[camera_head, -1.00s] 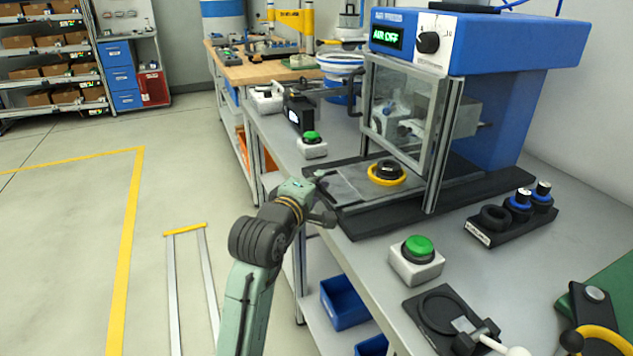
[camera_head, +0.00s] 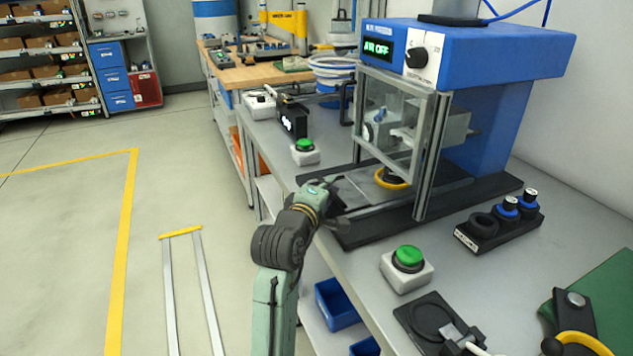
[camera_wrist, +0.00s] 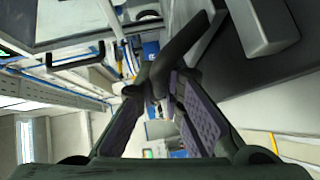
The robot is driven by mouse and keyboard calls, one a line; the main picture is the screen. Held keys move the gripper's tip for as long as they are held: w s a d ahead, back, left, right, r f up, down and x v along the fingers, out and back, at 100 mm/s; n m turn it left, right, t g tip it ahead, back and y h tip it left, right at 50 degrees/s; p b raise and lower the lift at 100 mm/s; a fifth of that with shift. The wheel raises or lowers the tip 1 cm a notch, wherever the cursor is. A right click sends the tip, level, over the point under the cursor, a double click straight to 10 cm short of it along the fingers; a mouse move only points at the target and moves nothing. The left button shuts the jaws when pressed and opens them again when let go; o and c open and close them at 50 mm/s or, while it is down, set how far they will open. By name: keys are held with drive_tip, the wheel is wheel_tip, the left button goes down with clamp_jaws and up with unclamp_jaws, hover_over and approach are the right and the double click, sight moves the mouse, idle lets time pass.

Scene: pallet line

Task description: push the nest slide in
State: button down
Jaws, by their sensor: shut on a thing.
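The nest slide (camera_head: 358,190) is a grey plate on the dark base of the blue press. It carries a yellow ring (camera_head: 393,185) with a black part, right at the lower edge of the clear guard (camera_head: 388,130), which partly covers it. My gripper (camera_head: 334,194) is at the slide's front end, low over the bench edge. In the wrist view, its purple-padded fingers (camera_wrist: 168,95) close on a dark bar, seemingly the slide's handle (camera_wrist: 185,48). The exact contact is partly hidden by the fingers.
Green-button boxes stand on the bench, one beyond the slide (camera_head: 305,152) and one nearer (camera_head: 407,265). A black holder with round parts (camera_head: 498,222) lies right of the press. The press display (camera_head: 379,48) reads AIR OFF. Open floor lies to the left.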

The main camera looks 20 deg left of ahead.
drive_tip(key=shift+w+d+r, duration=0.1)
drive_tip(key=shift+w+r, duration=0.1)
drive_tip(key=shift+w, duration=0.05)
drive_tip(key=c, duration=2)
unclamp_jaws()
drive_tip(key=shift+o, duration=0.2)
drive_tip(key=shift+f, duration=0.15)
drive_tip(key=shift+d, duration=0.1)
drive_tip(key=s+d+r, duration=0.1)
drive_tip(key=s, duration=1.1)
drive_tip(key=shift+r, duration=0.3)
drive_tip(key=shift+c, duration=0.4)
